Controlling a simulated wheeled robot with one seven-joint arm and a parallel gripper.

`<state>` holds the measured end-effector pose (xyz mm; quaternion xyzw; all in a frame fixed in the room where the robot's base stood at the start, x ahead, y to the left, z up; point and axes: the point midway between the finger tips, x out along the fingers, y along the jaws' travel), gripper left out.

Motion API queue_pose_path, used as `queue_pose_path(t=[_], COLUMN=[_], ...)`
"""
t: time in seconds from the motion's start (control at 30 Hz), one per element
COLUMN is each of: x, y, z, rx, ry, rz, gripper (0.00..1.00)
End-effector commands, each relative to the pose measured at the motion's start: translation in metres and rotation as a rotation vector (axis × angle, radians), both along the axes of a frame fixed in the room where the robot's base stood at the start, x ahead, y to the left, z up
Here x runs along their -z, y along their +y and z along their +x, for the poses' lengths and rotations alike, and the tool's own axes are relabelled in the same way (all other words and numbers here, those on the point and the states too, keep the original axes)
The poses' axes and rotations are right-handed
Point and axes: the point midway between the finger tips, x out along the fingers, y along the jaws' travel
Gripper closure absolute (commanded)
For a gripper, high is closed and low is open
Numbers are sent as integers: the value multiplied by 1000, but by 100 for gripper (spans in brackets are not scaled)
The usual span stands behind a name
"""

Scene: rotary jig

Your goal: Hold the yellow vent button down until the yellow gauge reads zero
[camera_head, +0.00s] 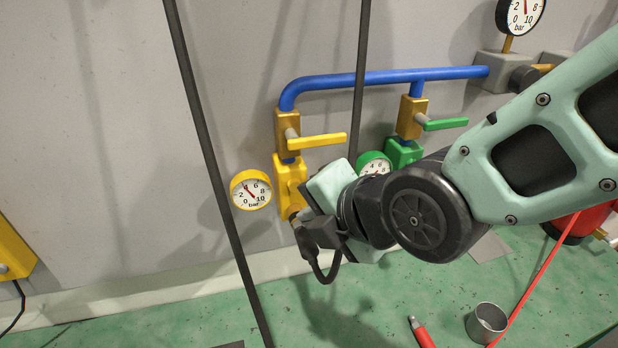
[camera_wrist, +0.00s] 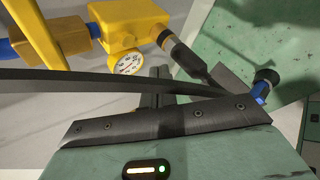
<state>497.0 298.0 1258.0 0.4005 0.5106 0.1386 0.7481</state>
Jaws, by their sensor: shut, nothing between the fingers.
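The yellow gauge (camera_head: 251,190) is on the wall left of the yellow valve block (camera_head: 289,176). Its needle points to the upper left of the dial, away from the 0 at lower left; I cannot read the exact value. The gauge also shows in the wrist view (camera_wrist: 128,63), below the yellow block (camera_wrist: 112,25). My gripper (camera_head: 303,220) is shut and empty, close to the lower end of the block in the head view. I cannot make out the yellow vent button for certain, or whether my gripper touches it.
A yellow lever (camera_head: 318,141) and a green lever (camera_head: 445,124) project from the valves under the blue pipe (camera_head: 390,78). A green gauge (camera_head: 374,164) is partly behind my arm. A metal cup (camera_head: 486,322) and a red-handled tool (camera_head: 422,334) are on the green bench.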

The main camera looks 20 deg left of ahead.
Motion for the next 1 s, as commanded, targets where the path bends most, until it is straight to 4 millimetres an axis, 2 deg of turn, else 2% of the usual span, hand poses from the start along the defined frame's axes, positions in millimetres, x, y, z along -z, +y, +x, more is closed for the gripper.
queue_pose_path(t=[0.1, 0.37, 1.0], x=[1, 0, 0], y=[8, 19, 21], z=[14, 31, 33], rx=[2, 0, -1], ry=[-1, 0, 1], rz=[0, 0, -1], gripper=[100, 100, 100])
